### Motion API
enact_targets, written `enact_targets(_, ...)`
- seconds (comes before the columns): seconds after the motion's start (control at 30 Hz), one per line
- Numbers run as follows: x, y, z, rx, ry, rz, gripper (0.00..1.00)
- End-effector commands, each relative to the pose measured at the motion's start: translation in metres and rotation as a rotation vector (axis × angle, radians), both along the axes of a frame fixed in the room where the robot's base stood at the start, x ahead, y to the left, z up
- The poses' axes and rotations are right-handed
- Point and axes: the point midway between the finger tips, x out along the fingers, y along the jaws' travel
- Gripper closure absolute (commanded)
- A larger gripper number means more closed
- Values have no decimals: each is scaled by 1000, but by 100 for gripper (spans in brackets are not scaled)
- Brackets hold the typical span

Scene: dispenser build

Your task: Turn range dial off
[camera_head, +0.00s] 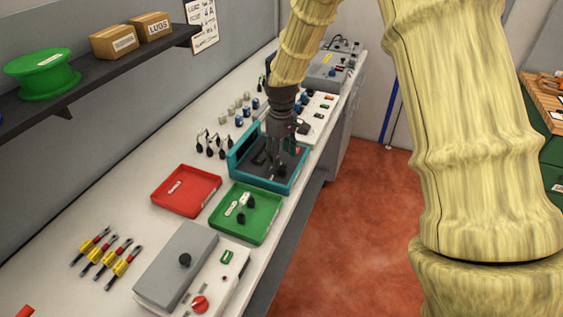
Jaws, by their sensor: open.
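My gripper (277,165) points down over the teal tray (235,176) in the middle of the bench. Its dark fingers blend with dark items in the tray, and it hides part of them. A grey unit with a small blue knob (332,72) stands at the far end. I cannot tell which of these is the range dial, nor read any setting.
A red tray (186,205) and a green tray (221,229) lie between my gripper and the grey box. Several yellow-and-red tools (105,257) lie at the near left. A shelf (95,85) overhangs the bench's back. Bare bench (125,206) shows left of the red tray.

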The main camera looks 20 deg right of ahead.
Motion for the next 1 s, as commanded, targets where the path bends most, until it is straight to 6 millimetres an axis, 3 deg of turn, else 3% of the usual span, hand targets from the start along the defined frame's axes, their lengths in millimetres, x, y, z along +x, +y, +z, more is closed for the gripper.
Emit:
enact_targets(0.2, 0, 0, 39, 0, -1, 0, 48)
enact_targets(0.4, 0, 0, 60, 0, 0, 0, 48)
enact_targets(1.0, 0, 0, 67, 1, 1, 0, 48)
